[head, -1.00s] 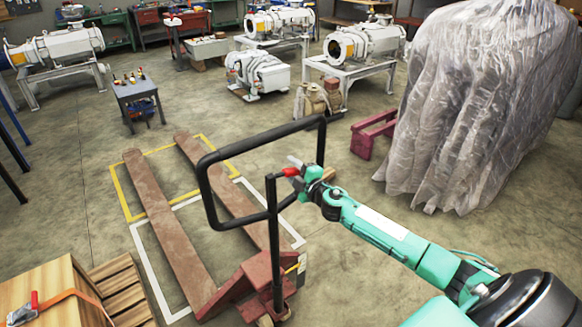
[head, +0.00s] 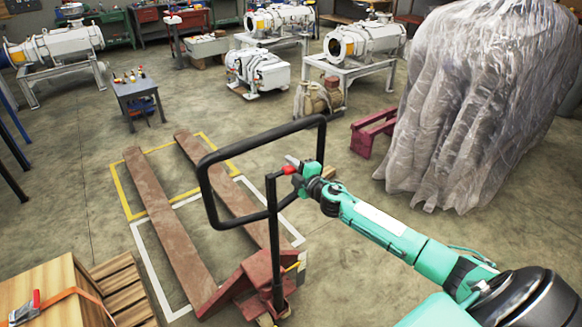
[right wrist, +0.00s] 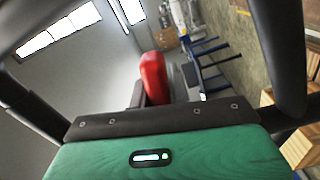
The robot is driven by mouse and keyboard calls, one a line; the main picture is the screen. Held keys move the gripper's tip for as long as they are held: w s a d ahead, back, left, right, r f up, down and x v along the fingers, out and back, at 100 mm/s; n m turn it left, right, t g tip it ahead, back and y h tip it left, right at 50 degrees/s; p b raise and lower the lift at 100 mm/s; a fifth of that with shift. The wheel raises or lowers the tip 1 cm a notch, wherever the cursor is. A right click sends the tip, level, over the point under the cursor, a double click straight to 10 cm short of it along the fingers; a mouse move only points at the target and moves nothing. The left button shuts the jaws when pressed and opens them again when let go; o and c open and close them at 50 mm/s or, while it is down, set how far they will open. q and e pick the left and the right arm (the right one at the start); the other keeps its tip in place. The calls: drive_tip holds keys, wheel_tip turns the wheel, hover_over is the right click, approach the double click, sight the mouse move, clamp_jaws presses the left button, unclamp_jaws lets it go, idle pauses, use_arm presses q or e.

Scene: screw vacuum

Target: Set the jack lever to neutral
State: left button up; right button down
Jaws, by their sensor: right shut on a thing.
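The red pallet jack (head: 258,277) stands on the floor, with two long brown forks (head: 167,232) pointing away. Its black looped handle (head: 206,196) rises toward me. The jack lever has a red grip (head: 289,170) beside the handle post. My right gripper (head: 296,168) is at the handle, shut on the lever's red grip. In the right wrist view the red grip (right wrist: 154,77) stands up just beyond the green gripper body; the fingertips are hard to make out there. My left gripper is not in view.
A wooden crate (head: 42,282) with an orange strap is at the lower left. A plastic-wrapped load (head: 480,100) stands at the right, with a dark red stand (head: 372,132) beside it. White pumps and a small table (head: 137,88) are farther back. Floor around the forks is clear.

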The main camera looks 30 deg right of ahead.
drive_tip(key=shift+a+r+n+p, duration=0.1)
drive_tip(key=shift+r+n+p, duration=0.4)
drive_tip(key=shift+r+n, duration=0.55)
drive_tip(key=shift+f, duration=0.2)
drive_tip(key=c, duration=1.3)
unclamp_jaws()
drive_tip(key=shift+s, duration=0.15)
drive_tip(key=shift+s+f, duration=0.1)
drive_tip(key=shift+s, duration=0.15)
drive_tip(key=shift+s+d+b, duration=0.2)
drive_tip(key=shift+s+b, duration=0.55)
drive_tip(key=shift+s, duration=1.4)
drive_tip(key=shift+s+d+b, duration=0.15)
drive_tip(key=shift+s+b, duration=0.65)
drive_tip(key=shift+s, duration=1.4)
drive_tip(key=shift+s+d+b, duration=0.2)
drive_tip(key=shift+s+b, duration=0.55)
drive_tip(key=shift+s, duration=1.4)
